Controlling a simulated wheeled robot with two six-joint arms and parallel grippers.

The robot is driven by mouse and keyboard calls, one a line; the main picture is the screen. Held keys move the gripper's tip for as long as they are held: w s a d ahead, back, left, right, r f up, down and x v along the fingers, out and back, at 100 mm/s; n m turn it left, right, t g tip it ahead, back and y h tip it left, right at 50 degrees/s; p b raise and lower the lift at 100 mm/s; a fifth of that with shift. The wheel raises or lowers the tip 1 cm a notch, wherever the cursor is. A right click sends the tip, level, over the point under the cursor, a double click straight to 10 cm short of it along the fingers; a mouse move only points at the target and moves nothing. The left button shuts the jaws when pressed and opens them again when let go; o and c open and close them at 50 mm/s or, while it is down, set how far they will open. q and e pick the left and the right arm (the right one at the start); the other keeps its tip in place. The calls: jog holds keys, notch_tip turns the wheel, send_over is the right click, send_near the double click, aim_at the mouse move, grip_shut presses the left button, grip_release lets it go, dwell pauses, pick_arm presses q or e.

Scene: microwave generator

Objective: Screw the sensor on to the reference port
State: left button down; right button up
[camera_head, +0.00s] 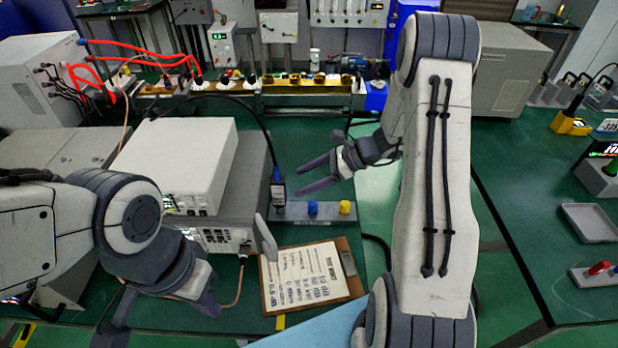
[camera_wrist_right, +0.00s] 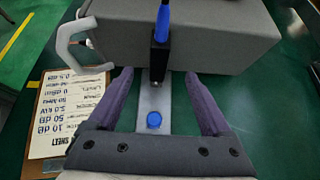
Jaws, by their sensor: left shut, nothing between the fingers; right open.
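The sensor (camera_head: 278,190) is a dark block with a cable from its top. It is upright at the left end of a grey strip (camera_head: 330,217) carrying a blue cap (camera_head: 312,207) and a yellow cap (camera_head: 345,207). My right gripper (camera_head: 301,179) is open and empty, just right of the sensor. In the right wrist view the sensor (camera_wrist_right: 160,55) with its blue cable end lies ahead between the fingers (camera_wrist_right: 156,76), and the blue cap (camera_wrist_right: 154,120) is nearer. My left gripper (camera_head: 205,300) is shut and empty at lower left, partly seen. I cannot tell which fitting is the reference port.
A white instrument (camera_head: 180,150) sits on a grey box (camera_head: 250,160) with a projecting handle (camera_head: 265,237) and front connectors. A clipboard (camera_head: 312,275) lies in front.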

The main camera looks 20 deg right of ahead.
aim_at(281, 178)
jog(key=shift+b+x, duration=2)
jog(key=shift+x, duration=2.05)
jog(key=shift+a+r, duration=0.1)
grip_shut()
jog(key=shift+s, duration=0.1)
jog(key=shift+r, duration=0.2)
jog(key=shift+r+p, duration=1.75)
jog(key=shift+r, duration=0.25)
